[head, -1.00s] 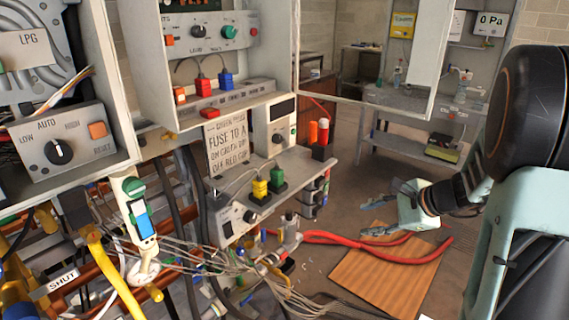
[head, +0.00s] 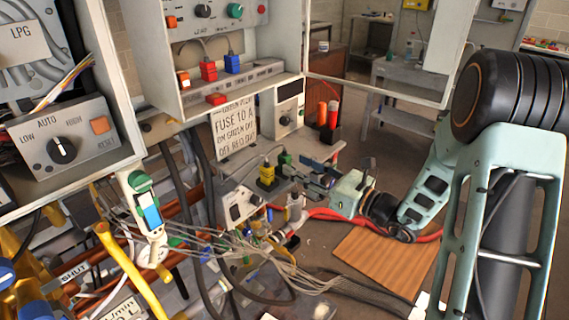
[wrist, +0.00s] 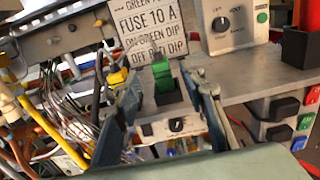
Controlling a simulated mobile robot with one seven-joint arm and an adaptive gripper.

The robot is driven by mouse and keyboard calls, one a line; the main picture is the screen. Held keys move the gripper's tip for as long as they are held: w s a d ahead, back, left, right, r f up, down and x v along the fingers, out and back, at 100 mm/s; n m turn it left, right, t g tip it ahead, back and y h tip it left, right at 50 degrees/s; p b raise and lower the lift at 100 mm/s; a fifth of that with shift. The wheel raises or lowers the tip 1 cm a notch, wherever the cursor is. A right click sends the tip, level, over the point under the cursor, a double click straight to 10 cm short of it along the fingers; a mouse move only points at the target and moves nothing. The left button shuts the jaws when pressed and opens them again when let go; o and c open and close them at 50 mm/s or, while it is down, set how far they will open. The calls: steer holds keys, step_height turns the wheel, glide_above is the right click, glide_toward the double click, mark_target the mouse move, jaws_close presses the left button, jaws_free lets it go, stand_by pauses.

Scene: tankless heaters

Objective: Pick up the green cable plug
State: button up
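The green cable plug (head: 285,158) stands in a black socket on the grey shelf, just right of the yellow plug (head: 266,172). In the wrist view the green plug (wrist: 162,76) is upright in its dark socket, near the middle. My gripper (head: 306,172) reaches in from the right, its fingers close to the green plug. In the wrist view my gripper (wrist: 163,90) is open, with one finger on each side of the plug and visible gaps between. I cannot tell whether the fingertips are level with it in depth. The left finger partly hides the yellow plug.
A fuse sign (head: 235,132) stands behind the plugs, beside a grey box with a knob (head: 287,118). Orange and red cylinders (head: 327,114) stand farther right on the shelf. Loose cables (head: 205,250) hang at lower left. A wooden board (head: 380,262) lies on the floor.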

mark_target(289, 161)
steer(key=x, duration=0.5)
steer(key=shift+w+p, duration=0.15)
steer(key=shift+p, duration=0.25)
steer(key=shift+c, duration=0.5)
jaws_close()
